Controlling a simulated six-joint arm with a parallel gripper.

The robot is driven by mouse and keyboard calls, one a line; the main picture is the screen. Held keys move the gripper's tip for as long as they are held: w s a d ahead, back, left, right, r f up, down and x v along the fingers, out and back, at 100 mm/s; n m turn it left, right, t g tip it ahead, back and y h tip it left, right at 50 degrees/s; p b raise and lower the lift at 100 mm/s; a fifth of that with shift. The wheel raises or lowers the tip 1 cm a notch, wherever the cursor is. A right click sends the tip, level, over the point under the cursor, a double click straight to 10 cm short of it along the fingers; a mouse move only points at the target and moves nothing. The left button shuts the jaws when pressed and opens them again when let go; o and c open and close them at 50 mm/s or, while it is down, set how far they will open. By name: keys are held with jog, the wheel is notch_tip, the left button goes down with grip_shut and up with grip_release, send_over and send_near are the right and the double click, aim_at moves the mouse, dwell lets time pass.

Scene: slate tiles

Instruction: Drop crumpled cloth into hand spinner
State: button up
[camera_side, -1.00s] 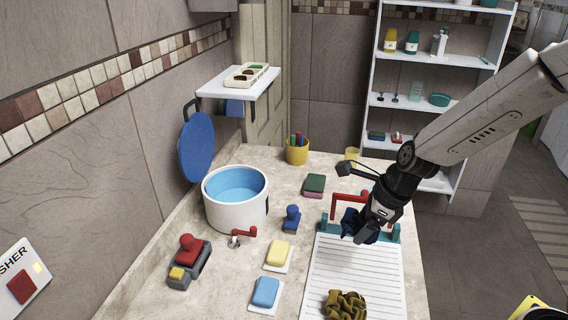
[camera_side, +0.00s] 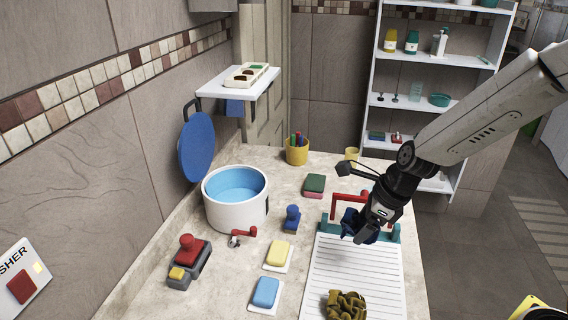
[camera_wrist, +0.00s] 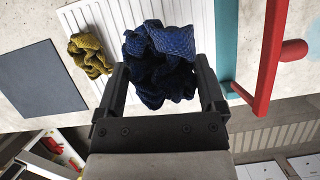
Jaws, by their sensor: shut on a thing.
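My gripper (camera_wrist: 165,90) is shut on a crumpled dark blue cloth (camera_wrist: 158,60). In the side view the cloth (camera_side: 358,225) hangs between the fingers of my gripper (camera_side: 366,222), over the far end of the white ribbed board. A crumpled olive cloth (camera_side: 345,305) lies on the near part of that board, and it also shows in the wrist view (camera_wrist: 90,55). The hand spinner appears to be the white round tub (camera_side: 236,210) with a blue inside, open at the top, left of my gripper. Its blue lid (camera_side: 197,147) stands raised behind it.
The white ribbed board (camera_side: 330,265) has a red handle (camera_side: 350,197) at its far end. Yellow (camera_side: 278,254) and blue (camera_side: 265,292) sponges, a blue knobbed piece (camera_side: 292,218) and a green-pink sponge (camera_side: 314,184) lie between tub and board. A yellow cup (camera_side: 297,152) holds pens.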

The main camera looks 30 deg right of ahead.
jog(key=shift+w, duration=0.1)
jog(key=w+a+r, duration=0.1)
jog(key=w+a, duration=0.3)
jog(key=w, duration=0.6)
jog(key=w+a+r, duration=0.2)
jog(key=w+a, duration=0.2)
jog(key=w, duration=0.6)
jog(key=w+a+r, duration=0.1)
jog(key=w+a, duration=0.3)
jog(key=w, duration=0.5)
jog(key=shift+w+a+r, duration=0.25)
jog(key=shift+w, duration=0.15)
jog(key=shift+f, duration=0.15)
jog(key=shift+f, duration=2.85)
